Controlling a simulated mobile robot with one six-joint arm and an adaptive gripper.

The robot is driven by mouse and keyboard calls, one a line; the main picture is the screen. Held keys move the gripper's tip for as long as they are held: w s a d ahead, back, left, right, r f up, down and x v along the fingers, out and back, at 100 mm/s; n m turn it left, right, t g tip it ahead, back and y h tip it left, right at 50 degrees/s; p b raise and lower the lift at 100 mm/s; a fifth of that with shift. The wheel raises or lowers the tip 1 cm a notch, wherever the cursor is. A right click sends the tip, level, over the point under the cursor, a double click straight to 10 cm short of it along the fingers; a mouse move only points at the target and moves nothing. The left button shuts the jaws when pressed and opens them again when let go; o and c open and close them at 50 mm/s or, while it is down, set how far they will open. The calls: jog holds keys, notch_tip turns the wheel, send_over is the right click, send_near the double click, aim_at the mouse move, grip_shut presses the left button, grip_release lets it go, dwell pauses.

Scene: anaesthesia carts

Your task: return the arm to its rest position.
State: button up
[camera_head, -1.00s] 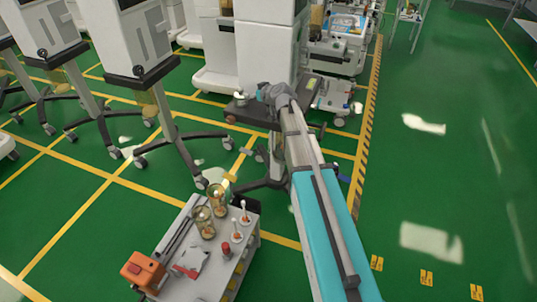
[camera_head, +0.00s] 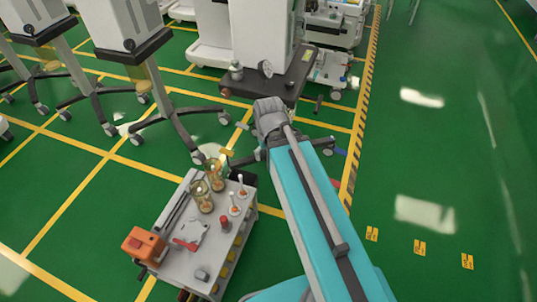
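My arm (camera_head: 315,215), teal with grey covers, reaches from the bottom edge up the middle of the head view. It ends in a grey rounded joint (camera_head: 270,118) in front of the dark shelf (camera_head: 285,85) of a white machine. What lies beyond this joint is hidden behind the arm, and I cannot make out my gripper's fingers. No held object shows.
A small grey cart (camera_head: 178,262) stands left of my arm, with amber jars (camera_head: 202,197), an orange box (camera_head: 143,246) and small items on top. White wheeled machines (camera_head: 128,25) stand at the back left. Green floor (camera_head: 430,150) is free on the right.

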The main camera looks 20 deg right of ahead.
jog(key=shift+s, duration=0.15)
jog(key=shift+r+p, duration=0.85)
jog(key=shift+p, duration=0.05)
dwell(0.8)
